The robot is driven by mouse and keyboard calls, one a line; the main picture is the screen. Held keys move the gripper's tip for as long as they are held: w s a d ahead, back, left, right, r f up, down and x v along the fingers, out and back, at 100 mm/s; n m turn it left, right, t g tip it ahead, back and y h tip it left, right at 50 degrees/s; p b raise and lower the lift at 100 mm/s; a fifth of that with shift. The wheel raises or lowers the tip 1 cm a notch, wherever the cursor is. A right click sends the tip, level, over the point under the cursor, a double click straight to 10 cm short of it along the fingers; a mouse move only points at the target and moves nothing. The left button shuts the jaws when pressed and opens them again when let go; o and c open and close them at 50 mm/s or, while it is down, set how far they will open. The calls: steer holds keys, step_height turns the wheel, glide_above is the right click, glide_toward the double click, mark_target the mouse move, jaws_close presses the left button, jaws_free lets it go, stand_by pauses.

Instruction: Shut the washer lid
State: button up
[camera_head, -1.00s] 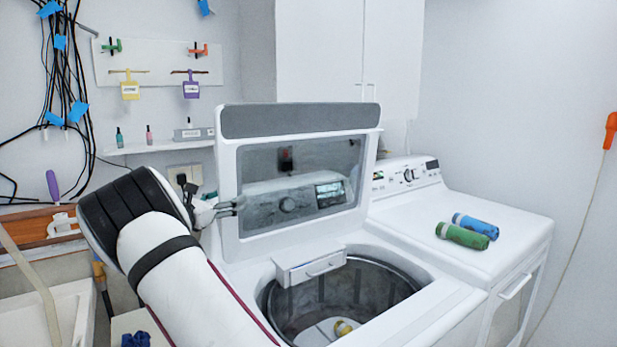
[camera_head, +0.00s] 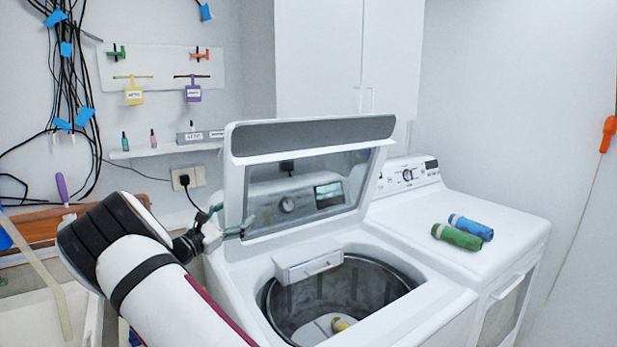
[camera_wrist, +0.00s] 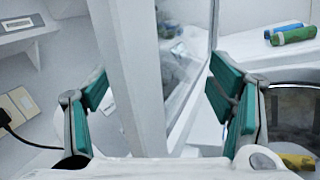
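The washer lid (camera_head: 312,135) is a white frame with a grey top strip and a glass pane. It stands raised over the washer (camera_head: 440,308), tilted somewhat forward, and the drum opening (camera_head: 385,290) below it is uncovered. My gripper (camera_head: 225,222) is at the lid's left edge in the head view. In the wrist view the green-padded fingers of my gripper (camera_wrist: 165,92) are spread apart, one on each side of the lid's white edge (camera_wrist: 130,60). The edge passes between them. I cannot tell whether either finger touches it.
A second machine (camera_head: 505,245) stands right of the washer, with a green bottle (camera_head: 458,237) and a blue bottle (camera_head: 471,227) lying on top. A yellow item (camera_head: 340,324) is in the drum. A small shelf (camera_head: 165,150) is on the wall behind the lid; cables hang at left.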

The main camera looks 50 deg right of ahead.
steer(key=shift+s, duration=0.1)
steer(key=s+a+f+m+h+p, duration=0.1)
steer(key=s+f+m+p, duration=0.1)
steer(key=s+f+m, duration=0.1)
steer(key=shift+s+a+f+m+g, duration=0.15)
steer(key=shift+s+f+m+g, duration=0.35)
steer(key=shift+s, duration=0.6)
steer(key=shift+r, duration=0.1)
steer(key=shift+s+a+f+m+g+h, duration=0.2)
steer(key=shift+s+f+m+g+h, duration=0.15)
steer(key=shift+s+f+m, duration=0.45)
steer(key=shift+s+a+f+m+g+h, duration=0.25)
steer(key=shift+s+f+m+h, duration=0.1)
steer(key=shift+s+f+m, duration=0.45)
steer(key=shift+w+d, duration=0.1)
steer(key=shift+w, duration=0.05)
steer(key=shift+w+r, duration=0.2)
